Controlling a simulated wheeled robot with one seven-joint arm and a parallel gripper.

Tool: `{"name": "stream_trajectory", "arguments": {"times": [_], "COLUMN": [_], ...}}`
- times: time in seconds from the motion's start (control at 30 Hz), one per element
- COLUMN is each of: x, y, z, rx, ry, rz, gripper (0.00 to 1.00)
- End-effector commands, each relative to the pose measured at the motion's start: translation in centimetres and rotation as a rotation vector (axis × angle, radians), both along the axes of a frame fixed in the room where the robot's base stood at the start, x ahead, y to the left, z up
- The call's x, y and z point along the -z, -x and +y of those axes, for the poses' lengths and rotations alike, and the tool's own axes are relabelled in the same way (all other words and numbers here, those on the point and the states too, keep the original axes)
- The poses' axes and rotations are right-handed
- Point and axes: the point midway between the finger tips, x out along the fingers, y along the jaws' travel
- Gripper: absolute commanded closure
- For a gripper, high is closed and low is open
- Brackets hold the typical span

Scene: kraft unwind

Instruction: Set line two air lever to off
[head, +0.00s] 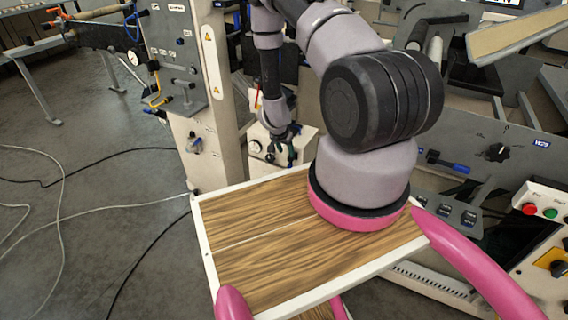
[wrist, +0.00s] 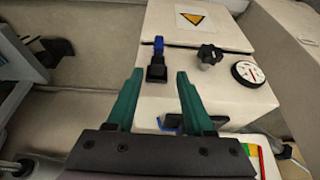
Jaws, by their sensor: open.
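A small lever with a blue handle (wrist: 158,44) and a black base (wrist: 156,70) sits on a white box (wrist: 218,100) in the wrist view. My gripper (wrist: 160,75) is open, with its two green fingers spread. Its fingertips appear on either side of the lever's base in the picture; contact cannot be told. In the head view my gripper (head: 284,152) is in front of the white box (head: 304,148), and the lever there is hidden or too small to tell. I cannot read a label for line two.
On the box are a black knob (wrist: 209,56), a round gauge (wrist: 249,73) and a yellow warning sign (wrist: 194,19). Another blue handle (head: 447,163) and black knob (head: 497,152) are on the right panel. My arm fills the middle; open floor (head: 90,200) lies left.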

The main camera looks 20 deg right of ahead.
Motion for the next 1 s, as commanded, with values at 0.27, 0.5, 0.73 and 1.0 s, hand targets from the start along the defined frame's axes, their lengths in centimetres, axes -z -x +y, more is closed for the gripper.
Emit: {"name": "stream_trajectory", "arguments": {"times": [0.27,0.5,0.73,1.0], "x": [3.0,7.3,10.1,10.9], "y": [0.0,-1.0,-1.8,-2.0], "z": [-1.0,-2.4,-3.2,-3.5], "rx": [0.004,0.006,0.005,0.003], "ry": [0.01,0.01,0.009,0.009], "rz": [0.007,0.007,0.007,0.006], "gripper": [0.47,0.47,0.47,0.47]}}
